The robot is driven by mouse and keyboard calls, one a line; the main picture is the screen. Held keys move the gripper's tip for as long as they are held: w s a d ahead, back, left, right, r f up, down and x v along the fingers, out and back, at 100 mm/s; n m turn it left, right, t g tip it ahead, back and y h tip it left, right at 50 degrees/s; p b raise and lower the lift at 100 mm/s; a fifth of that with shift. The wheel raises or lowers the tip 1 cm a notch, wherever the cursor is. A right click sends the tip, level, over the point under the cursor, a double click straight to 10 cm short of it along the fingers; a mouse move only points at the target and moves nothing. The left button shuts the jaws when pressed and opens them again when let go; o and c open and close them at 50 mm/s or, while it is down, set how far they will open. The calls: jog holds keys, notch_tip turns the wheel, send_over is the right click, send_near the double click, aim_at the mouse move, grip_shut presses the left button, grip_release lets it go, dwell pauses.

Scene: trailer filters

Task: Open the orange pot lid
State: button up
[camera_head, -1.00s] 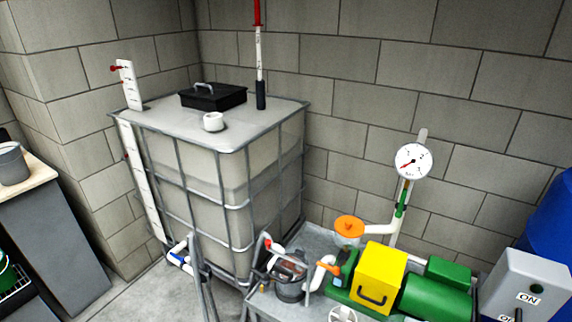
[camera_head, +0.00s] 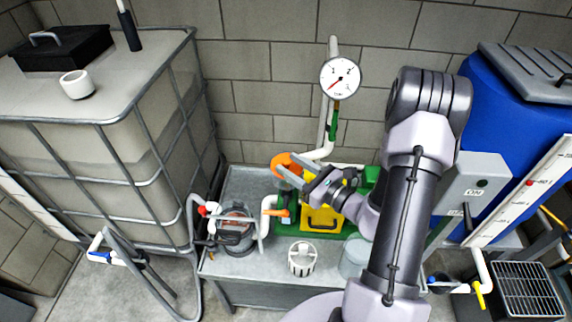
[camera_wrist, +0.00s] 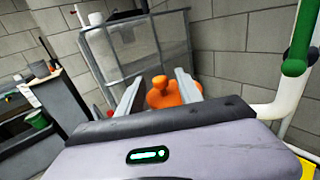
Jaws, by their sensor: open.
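The orange pot lid (camera_head: 284,161) is a round disc with a knob on top, on the pump bench. My gripper (camera_head: 290,170) is over it from the right, with its fingers reaching to the lid. In the wrist view, my gripper (camera_wrist: 157,80) is open, with one finger on each side of the lid's knob; the orange lid (camera_wrist: 174,98) shows between and below the fingers. I cannot tell if the fingers touch the knob. The pot under the lid is mostly hidden by my gripper.
A yellow pump box (camera_head: 322,218) and a white pipe (camera_head: 267,214) stand close by the lid. A pressure gauge (camera_head: 340,78) rises behind. The caged tank (camera_head: 150,150) is at left, a blue barrel (camera_head: 520,125) at right. A white basket (camera_head: 302,258) sits in front.

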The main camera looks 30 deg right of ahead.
jog(key=shift+x, duration=1)
grip_shut()
dwell(0.7)
